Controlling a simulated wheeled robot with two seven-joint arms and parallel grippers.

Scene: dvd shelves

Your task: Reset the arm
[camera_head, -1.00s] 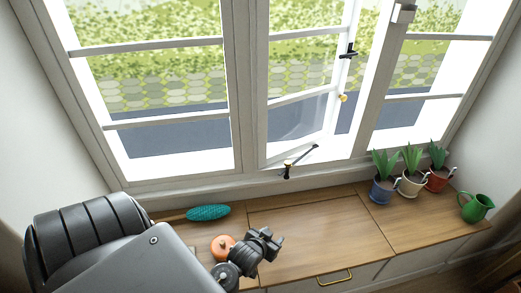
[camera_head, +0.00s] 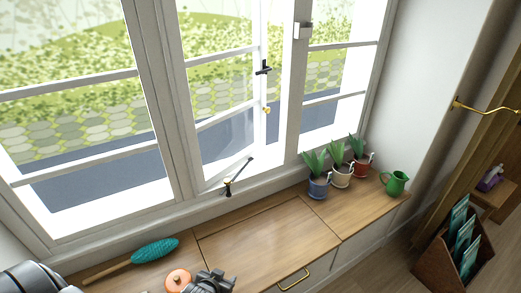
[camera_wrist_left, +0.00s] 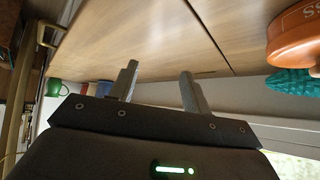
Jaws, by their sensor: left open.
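My left gripper (camera_head: 226,276) shows at the bottom of the head view, over the front of the wooden bench top (camera_head: 262,243). In the left wrist view its two fingers (camera_wrist_left: 158,88) stand apart with nothing between them. An orange round object (camera_head: 178,280) is just left of the gripper in the head view and also shows at the upper right of the left wrist view (camera_wrist_left: 297,33). My left arm comes in at the lower left corner of the head view. My right gripper is not in view.
A teal brush (camera_head: 155,250) lies on the bench at left. Several potted plants (camera_head: 342,175) and a green jug (camera_head: 396,183) stand at the right end. A gold handle (camera_head: 294,280) is on the bench front. A partly open window is behind. A wooden rack (camera_head: 447,262) stands at far right.

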